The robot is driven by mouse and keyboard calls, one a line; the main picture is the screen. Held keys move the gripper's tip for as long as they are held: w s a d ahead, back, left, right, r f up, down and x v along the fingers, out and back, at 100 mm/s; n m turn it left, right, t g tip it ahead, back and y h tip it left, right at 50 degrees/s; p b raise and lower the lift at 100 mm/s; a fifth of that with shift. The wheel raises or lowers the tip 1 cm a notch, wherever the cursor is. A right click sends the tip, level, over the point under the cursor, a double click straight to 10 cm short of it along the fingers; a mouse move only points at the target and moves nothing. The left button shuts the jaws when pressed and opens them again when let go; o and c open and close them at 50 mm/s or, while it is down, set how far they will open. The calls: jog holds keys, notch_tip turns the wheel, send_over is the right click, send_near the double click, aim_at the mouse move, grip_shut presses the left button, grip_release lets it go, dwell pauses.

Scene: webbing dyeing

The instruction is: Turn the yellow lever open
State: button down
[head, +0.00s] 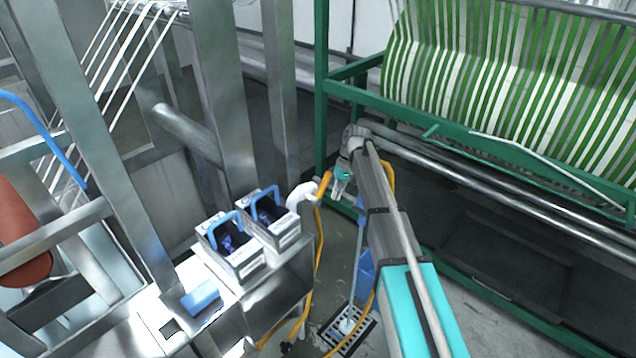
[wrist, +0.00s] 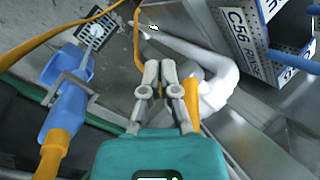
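The yellow lever (head: 324,185) sits against the white pipe elbow (head: 301,194) at the right end of the steel bench in the head view. In the wrist view the yellow lever (wrist: 192,101) is just right of my gripper's right finger, partly covered by it, with the white pipe (wrist: 218,80) behind. My gripper (wrist: 159,66) has its two fingers close together, with nothing visible between them. In the head view my gripper (head: 338,188) is just right of the lever. I cannot tell whether the finger touches the lever.
Two labelled boxes with blue handles (head: 232,247) stand on the steel bench (head: 283,290) left of the pipe. A yellow hose (wrist: 58,38) and a blue nozzle-like piece (wrist: 66,108) are left of my gripper. A floor drain (head: 349,333) lies below. A green frame (head: 322,90) stands behind.

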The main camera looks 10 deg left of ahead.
aim_at(322, 184)
jog(key=s+d+f+m+t+h+b, duration=0.2)
jog(key=s+d+f+b, duration=0.15)
jog(key=s+d, duration=0.75)
jog(key=s+d+f+m+t+h+b, duration=0.1)
jog(key=s+d+f+t+b, duration=0.3)
jog(key=s+d, duration=0.7)
jog(key=w+a+r+m+h+p, duration=0.2)
jog(key=w+a+r+p, duration=0.35)
jog(key=a, duration=0.35)
jog(key=w+a+r+m+h+p, duration=0.2)
jog(key=w+a+r+m+p, duration=0.1)
jog(key=w+a+r+p, duration=0.35)
jog(key=w+a+r+m+t+p, duration=0.1)
jog(key=a+r+p, duration=0.1)
jog(key=a, duration=0.4)
jog(key=w+a+r+m+t+h+p, duration=0.1)
jog(key=w+a+r+p, duration=0.1)
jog(key=a, duration=0.5)
jog(key=w+a+r+m+t+p, duration=0.1)
jog(key=w+a+r+p, duration=0.1)
jog(key=a+r, duration=0.2)
jog(key=a, duration=0.3)
jog(key=shift+w+t+h, duration=0.25)
jog(key=shift+t+h, duration=0.05)
jog(key=shift+h, duration=0.1)
jog(key=shift+f, duration=0.15)
